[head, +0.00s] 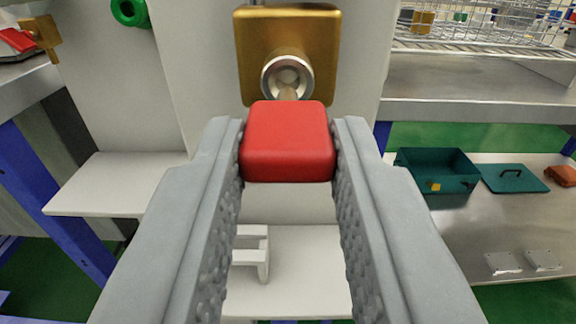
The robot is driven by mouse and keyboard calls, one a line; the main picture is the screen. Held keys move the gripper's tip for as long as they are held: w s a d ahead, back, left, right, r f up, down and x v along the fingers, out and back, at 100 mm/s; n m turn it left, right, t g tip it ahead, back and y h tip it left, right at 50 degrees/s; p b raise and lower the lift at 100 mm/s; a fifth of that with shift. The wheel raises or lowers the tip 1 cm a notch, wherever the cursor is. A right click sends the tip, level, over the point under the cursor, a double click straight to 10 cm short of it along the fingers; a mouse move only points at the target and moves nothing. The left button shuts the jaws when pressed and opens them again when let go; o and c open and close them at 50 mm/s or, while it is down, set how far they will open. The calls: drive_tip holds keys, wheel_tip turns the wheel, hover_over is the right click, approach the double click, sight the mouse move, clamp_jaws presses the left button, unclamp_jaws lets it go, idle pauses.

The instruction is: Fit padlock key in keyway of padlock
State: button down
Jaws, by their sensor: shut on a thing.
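My gripper (287,150) is shut on the red block-shaped head of the padlock key (287,142), with one grey finger on each side. The brass padlock (287,30) is straight ahead against a pale panel. Its silver round keyway (287,76) faces me, just above the red head in the picture. A short bit of the key's shaft shows between the head and the keyway, lined up with its middle. The red head hides most of the shaft, so I cannot tell whether the tip is inside the keyway.
A green ring (130,11) is on the panel at upper left. White shelves (120,183) are below. At right, a metal bench holds a teal box (437,170), a teal lid (513,178) and an orange-brown piece (561,176). A wire basket (480,25) stands above.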

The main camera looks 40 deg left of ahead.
drive_tip(key=shift+x, duration=1.35)
drive_tip(key=c, duration=1.1)
unclamp_jaws()
drive_tip(key=shift+v, duration=3.55)
drive_tip(key=v, duration=1.7)
drive_tip(key=shift+d, duration=0.15)
drive_tip(key=shift+s, duration=0.1)
